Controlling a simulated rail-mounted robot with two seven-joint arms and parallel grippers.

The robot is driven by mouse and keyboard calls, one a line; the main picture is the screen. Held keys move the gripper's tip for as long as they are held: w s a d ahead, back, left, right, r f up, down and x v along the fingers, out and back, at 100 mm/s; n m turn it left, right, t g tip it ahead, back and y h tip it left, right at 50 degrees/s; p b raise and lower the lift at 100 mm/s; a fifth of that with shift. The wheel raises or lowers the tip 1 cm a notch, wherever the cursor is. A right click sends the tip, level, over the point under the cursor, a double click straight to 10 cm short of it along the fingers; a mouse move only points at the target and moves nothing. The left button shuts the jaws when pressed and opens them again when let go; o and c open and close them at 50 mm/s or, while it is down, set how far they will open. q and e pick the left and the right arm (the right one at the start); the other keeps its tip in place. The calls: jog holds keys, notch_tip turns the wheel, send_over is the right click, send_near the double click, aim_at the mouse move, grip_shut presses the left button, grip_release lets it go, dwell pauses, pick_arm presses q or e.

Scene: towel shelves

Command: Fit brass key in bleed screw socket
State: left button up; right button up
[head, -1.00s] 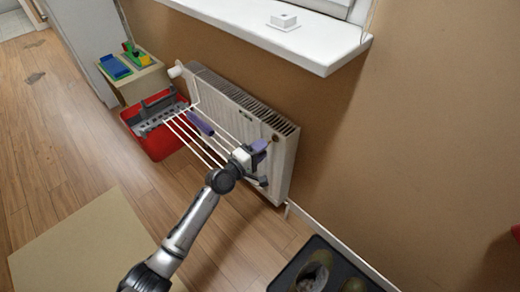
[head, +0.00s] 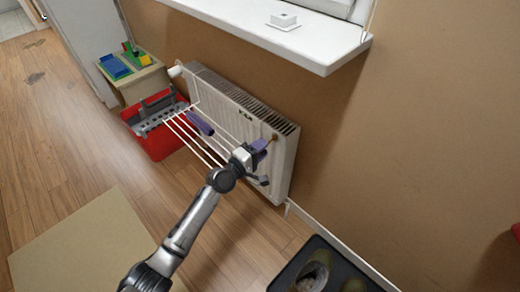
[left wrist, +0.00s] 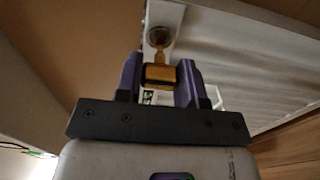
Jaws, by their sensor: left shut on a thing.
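My left gripper (head: 264,152) is at the near right end of the white radiator (head: 284,158). In the left wrist view its two purple fingers (left wrist: 160,78) are shut on the brass key (left wrist: 160,74). The key's narrow shaft points away from the gripper, toward the round bleed screw socket (left wrist: 158,36) on the radiator's end. The shaft tip appears lined up with the socket and at or very close to it. I cannot tell whether it is inside. In the head view the socket area (head: 274,137) is small and partly beside the fingers. My right gripper is not in view.
A white wire rack (head: 190,143) juts from the radiator, with a purple item (head: 201,123) on it. A red crate (head: 162,146) stands behind. A white sill (head: 330,62) overhangs above. A dark tray (head: 290,270) lies at the front right.

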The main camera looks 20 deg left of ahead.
pick_arm(q)
jog(key=shift+b+x, duration=0.35)
jog(key=shift+x, duration=0.6)
dwell(0.5)
